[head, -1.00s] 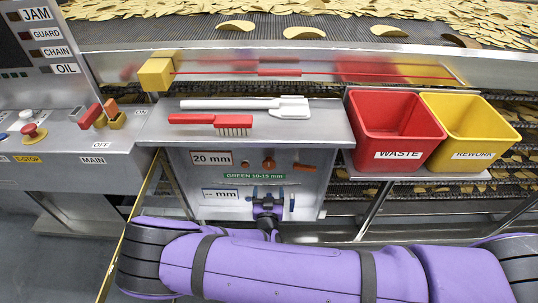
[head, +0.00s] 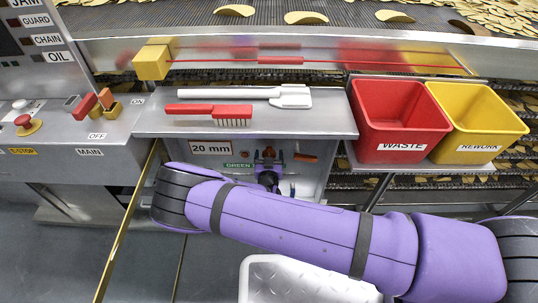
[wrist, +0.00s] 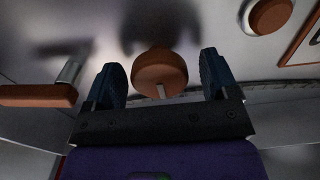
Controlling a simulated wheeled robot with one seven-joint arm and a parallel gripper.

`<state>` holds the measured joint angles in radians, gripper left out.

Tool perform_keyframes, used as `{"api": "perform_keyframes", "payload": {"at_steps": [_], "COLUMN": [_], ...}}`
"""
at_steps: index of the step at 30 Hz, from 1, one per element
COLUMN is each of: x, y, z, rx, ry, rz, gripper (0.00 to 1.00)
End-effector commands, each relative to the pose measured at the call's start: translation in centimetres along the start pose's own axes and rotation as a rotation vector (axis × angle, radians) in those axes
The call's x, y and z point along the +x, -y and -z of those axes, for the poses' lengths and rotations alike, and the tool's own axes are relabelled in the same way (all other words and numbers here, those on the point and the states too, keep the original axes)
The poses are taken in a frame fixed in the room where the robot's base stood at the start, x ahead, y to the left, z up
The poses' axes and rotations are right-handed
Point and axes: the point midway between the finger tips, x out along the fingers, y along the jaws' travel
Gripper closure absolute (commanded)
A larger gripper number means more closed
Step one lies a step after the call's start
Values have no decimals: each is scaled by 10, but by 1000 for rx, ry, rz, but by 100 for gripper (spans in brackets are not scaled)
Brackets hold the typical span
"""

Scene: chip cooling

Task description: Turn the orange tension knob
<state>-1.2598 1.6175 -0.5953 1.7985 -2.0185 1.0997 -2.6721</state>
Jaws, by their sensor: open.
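An orange round knob (wrist: 158,72) with a pale pointer mark sits on the grey metal panel in the wrist view. My gripper (wrist: 165,75) is open, with one blue fingertip on each side of the knob and a gap to each. In the head view my gripper (head: 269,157) is at the panel front under the shelf, and it largely hides the knob there. A "20 mm" plate (head: 211,148) is on the panel to the left. The green range label (head: 238,165) is partly covered by my gripper and arm.
An orange lever (wrist: 38,95) and a smaller round orange part (wrist: 270,15) flank the knob. The shelf (head: 342,122) above holds a red brush (head: 208,109) and a white scraper (head: 230,92). Red (head: 398,148) and yellow (head: 478,148) bins stand right.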

Motion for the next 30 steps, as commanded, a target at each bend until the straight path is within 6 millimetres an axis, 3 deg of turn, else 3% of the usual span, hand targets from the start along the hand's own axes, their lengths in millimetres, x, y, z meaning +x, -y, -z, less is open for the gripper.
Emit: {"api": "perform_keyframes", "payload": {"at_steps": [11,15,18,30], "x": [5,5,5,5], "y": [0,0,0,0], "z": [0,0,0,0], "rx": [-1,0,0,72], "ry": [0,0,0,0], "rz": [0,0,0,0], "gripper": [20,52,69,69]}}
